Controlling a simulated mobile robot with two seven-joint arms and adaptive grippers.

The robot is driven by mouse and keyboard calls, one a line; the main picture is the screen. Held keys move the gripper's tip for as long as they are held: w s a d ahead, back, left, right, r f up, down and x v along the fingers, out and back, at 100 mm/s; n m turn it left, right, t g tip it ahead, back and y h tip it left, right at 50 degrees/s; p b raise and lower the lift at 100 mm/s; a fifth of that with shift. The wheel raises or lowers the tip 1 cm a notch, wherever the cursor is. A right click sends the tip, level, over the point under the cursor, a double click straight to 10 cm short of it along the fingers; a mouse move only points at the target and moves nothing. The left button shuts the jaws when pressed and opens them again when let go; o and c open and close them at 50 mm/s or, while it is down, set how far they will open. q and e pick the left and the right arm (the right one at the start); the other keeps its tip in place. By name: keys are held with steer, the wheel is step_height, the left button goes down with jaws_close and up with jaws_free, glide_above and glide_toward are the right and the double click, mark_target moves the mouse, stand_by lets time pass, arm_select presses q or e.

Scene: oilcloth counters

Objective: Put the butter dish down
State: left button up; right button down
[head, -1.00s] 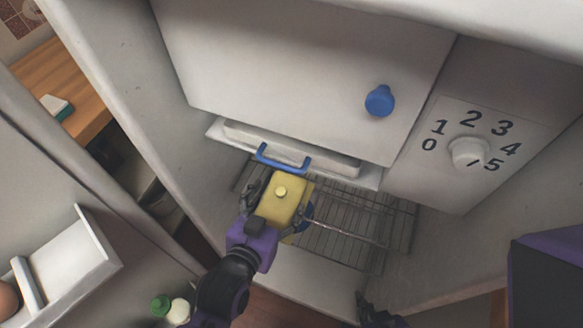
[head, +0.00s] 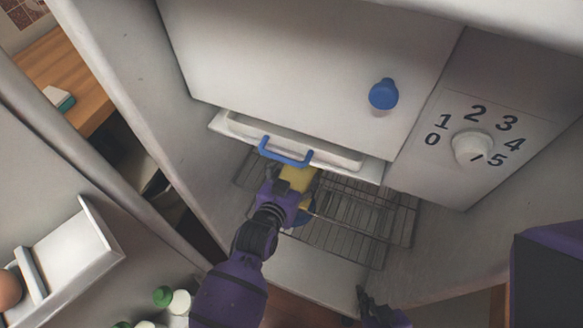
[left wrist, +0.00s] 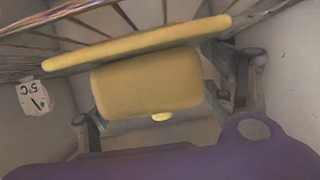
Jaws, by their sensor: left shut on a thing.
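The yellow butter dish (head: 299,181) is inside the fridge, at the front of the wire shelf, below the drawer with the blue handle. In the left wrist view the dish (left wrist: 148,84) shows its wide plate, its lid and a small round knob; that picture looks upside down. My left gripper (head: 291,185) is shut on the dish, with a finger on each side in the left wrist view (left wrist: 168,100), and hides much of it in the head view. The plate is close to the shelf wires; I cannot tell whether they touch. My right gripper (head: 376,309) shows only partly at the bottom edge.
The wire shelf (head: 345,232) has free room right of the dish. The drawer (head: 340,160) with its blue handle (head: 285,152) hangs just above. A numbered dial (head: 472,147) is at right. The open door at left holds an egg (head: 8,288) and bottles (head: 180,301).

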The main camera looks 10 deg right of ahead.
arm_select(q)
steer(key=shift+w+d+f, duration=0.15)
steer(key=shift+w+f, duration=0.1)
steer(key=shift+f, duration=0.05)
steer(key=shift+f, duration=0.2)
steer(key=o, duration=1.8)
steer(key=shift+f, duration=0.1)
steer(key=shift+r, duration=0.25)
steer(key=v, duration=1.2)
steer(key=shift+s+f+p, duration=0.1)
steer(key=shift+p, duration=0.25)
